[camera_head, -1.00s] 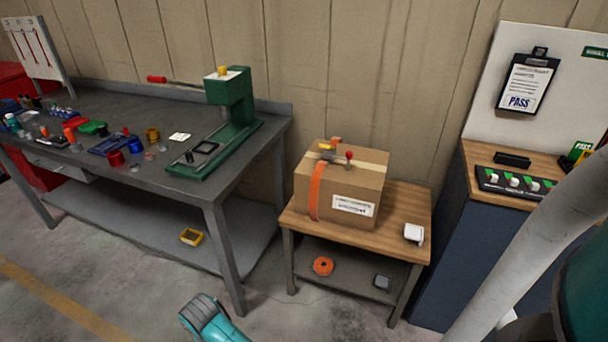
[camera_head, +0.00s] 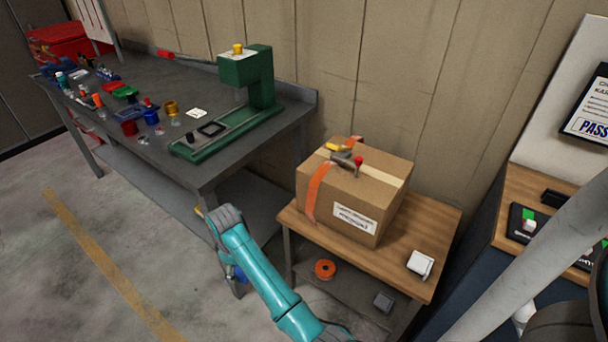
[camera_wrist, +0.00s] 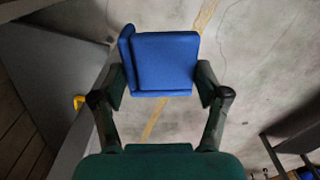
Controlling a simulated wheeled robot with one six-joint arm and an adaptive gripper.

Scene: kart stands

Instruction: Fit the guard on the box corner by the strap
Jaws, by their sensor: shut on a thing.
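My gripper (camera_wrist: 162,88) is shut on a blue guard (camera_wrist: 165,62), an angled piece held between both fingers in the wrist view. In the head view my arm hides most of the gripper, and only a bit of the blue guard (camera_head: 238,274) shows beside it, low in front of the grey bench. The cardboard box (camera_head: 375,180) stands on a small wooden-topped stand (camera_head: 400,262), to the right of and above my gripper. An orange strap (camera_head: 315,192) runs over the box's left part. A tensioner with a red knob (camera_head: 358,161) sits on the box top.
A white angled piece (camera_head: 421,263) lies on the stand's right front. An orange roll (camera_head: 325,269) and a grey block (camera_head: 384,301) are on its lower shelf. The grey bench (camera_head: 205,175) carries a green press (camera_head: 250,75) and several small parts. Floor at left is clear.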

